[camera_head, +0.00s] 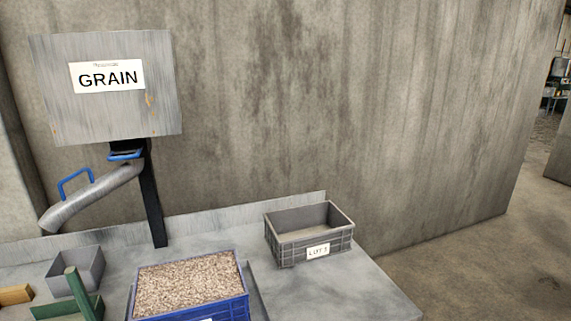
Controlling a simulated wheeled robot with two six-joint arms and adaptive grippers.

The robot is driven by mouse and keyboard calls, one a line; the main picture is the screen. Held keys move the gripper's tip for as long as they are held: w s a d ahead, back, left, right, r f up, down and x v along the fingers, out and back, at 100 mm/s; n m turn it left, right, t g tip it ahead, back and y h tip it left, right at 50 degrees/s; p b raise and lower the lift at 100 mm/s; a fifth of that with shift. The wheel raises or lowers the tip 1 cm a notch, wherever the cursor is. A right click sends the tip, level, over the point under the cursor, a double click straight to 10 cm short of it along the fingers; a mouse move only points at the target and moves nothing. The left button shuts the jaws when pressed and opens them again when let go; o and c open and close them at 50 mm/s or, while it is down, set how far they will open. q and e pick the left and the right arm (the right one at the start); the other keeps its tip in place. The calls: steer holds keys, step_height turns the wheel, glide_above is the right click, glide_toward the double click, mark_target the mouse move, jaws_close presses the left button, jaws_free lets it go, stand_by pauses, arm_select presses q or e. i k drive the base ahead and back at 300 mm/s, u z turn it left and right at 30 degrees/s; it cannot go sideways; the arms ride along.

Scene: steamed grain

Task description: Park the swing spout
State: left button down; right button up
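The swing spout (95,197) is a grey metal tube. It slopes down to the left from under a grey hopper box (107,112) labelled GRAIN. A blue loop handle (75,182) stands on its upper side, and a blue piece (125,155) sits at its top end under the box. The spout's open lower end is at the left, above the back of the worktop near a small grey bin (76,272). It is apart from the blue crate. Neither of my grippers is in view.
A blue crate (196,310) full of grain stands at the front centre. An empty-looking grey crate (312,252) with a label stands at the right. A dark post (151,200) rises behind the spout. A green object (82,295) and a wooden block (15,295) lie front left. The worktop's right end (375,295) is clear.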

mark_target(51, 221)
steer(key=z, duration=0.5)
steer(key=k, duration=1.05)
steer(key=u, duration=0.75)
steer(key=i, duration=0.75)
steer(key=u, duration=0.4)
